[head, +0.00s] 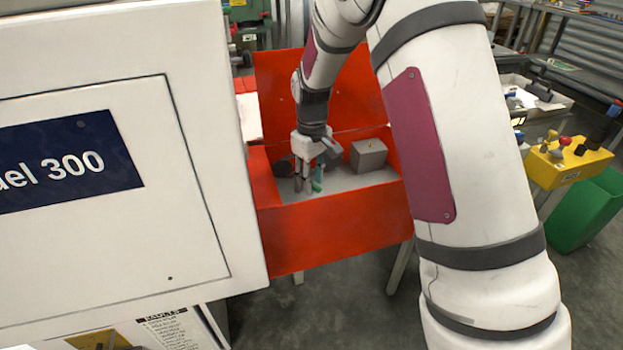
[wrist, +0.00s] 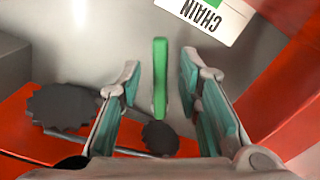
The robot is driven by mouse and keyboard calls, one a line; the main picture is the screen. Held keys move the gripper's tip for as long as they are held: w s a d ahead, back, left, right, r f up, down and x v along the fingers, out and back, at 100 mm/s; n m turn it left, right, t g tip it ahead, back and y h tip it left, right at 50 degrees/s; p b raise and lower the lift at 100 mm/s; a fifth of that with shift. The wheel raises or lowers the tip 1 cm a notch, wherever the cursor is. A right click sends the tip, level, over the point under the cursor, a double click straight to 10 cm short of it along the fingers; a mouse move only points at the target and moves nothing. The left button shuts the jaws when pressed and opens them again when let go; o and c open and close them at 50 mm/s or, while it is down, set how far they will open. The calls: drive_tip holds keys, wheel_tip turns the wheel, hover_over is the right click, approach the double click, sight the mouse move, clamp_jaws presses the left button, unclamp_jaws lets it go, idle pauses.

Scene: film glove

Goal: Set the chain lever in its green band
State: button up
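The chain lever (wrist: 160,78) shows in the wrist view as an upright green bar. My gripper (wrist: 159,63) is open, with one teal-padded finger on each side of the lever and a visible gap to both. In the head view my gripper (head: 308,186) reaches down into the red machine housing, and the lever is hard to tell from the finger pads there. A white plate (wrist: 206,16) marked CHAIN, with a green band (wrist: 233,12) on it, lies at the top of the wrist view. The lever's tip is apart from this plate in the picture.
A large dark toothed wheel (wrist: 62,107) and a smaller one (wrist: 160,138) lie near the fingers. A grey block (head: 368,155) stands right of my gripper inside the red housing (head: 335,235). A white cabinet (head: 120,220) fills the left.

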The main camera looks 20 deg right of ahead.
clamp_jaws()
drive_tip(key=shift+s+a+r+m+p, duration=0.2)
drive_tip(key=shift+a+m+p, duration=0.25)
drive_tip(key=shift+m+p, duration=0.4)
drive_tip(key=shift+s+a+f+m+p, duration=0.1)
drive_tip(key=shift+a+m+p, duration=0.25)
drive_tip(key=shift+m, duration=0.55)
drive_tip(key=shift+a+f+m+p, duration=0.1)
drive_tip(key=shift+a+m+p, duration=0.25)
drive_tip(key=shift+m, duration=0.5)
unclamp_jaws()
